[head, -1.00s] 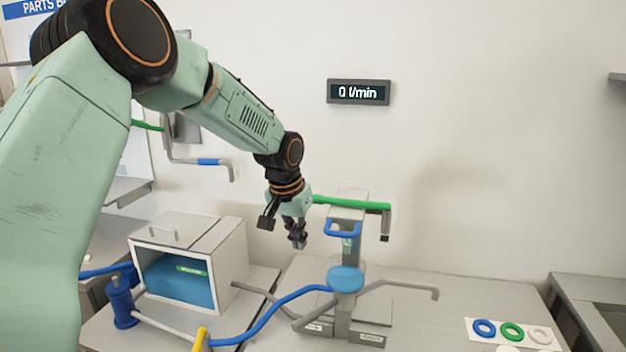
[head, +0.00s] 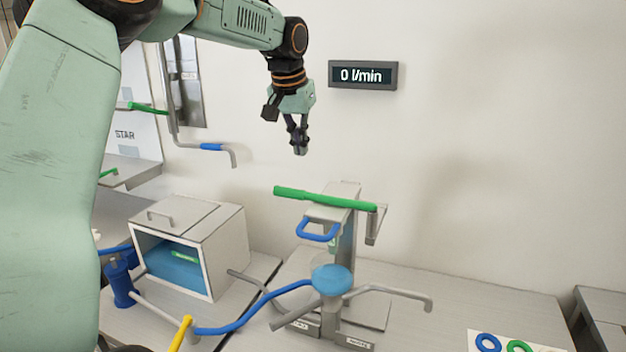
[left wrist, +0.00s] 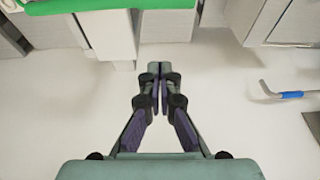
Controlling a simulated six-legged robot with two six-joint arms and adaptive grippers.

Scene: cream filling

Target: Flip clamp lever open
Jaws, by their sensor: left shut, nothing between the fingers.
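The clamp stand (head: 345,250) is a grey post on the table with a long green lever (head: 325,198) lying nearly level across its top. A blue loop handle (head: 318,231) sits just below the lever, and a blue round pad (head: 332,280) is lower down. My left gripper (head: 300,150) is shut and empty, pointing down, above the lever and apart from it. In the left wrist view its fingertips (left wrist: 160,68) meet, and a green bar (left wrist: 110,6) crosses the top edge. My right gripper is not in view.
A grey box with a blue interior (head: 200,245) stands left of the clamp. Blue and grey pipes (head: 260,308) run along the table. A wall display (head: 362,75) reads 0 l/min. Coloured rings (head: 488,343) lie at lower right. The air right of the clamp is clear.

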